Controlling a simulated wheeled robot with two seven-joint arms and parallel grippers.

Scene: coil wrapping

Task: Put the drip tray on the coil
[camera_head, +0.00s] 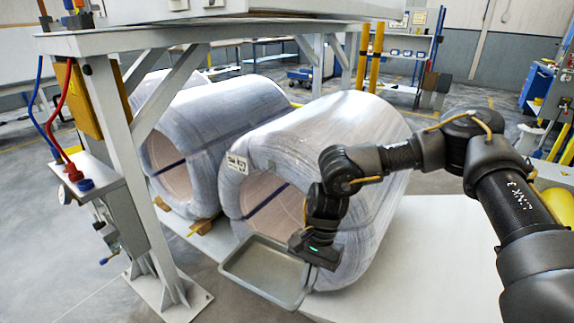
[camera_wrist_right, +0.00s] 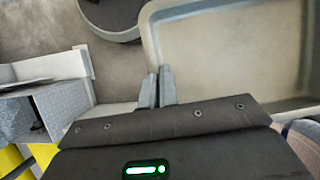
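The drip tray (camera_head: 232,278) is a shallow grey rectangular tray in front of the near end of the right coil (camera_head: 335,130). The coil is wrapped in pale film and has an open bore with a dark strap across it. My right gripper (camera_head: 307,258) is at the tray's right side, low by the coil's end face. In the right wrist view the tray (camera_wrist_right: 225,45) fills the upper right. There the two fingers of my right gripper (camera_wrist_right: 157,88) are close together on the tray's rim. My left gripper is not in view.
A second wrapped coil (camera_head: 205,125) lies to the left. A grey steel frame (camera_head: 125,150) with red and blue hoses stands at the left. A pale platform (camera_head: 425,260) lies under and right of the right coil. Open floor (camera_head: 225,300) shows at the front.

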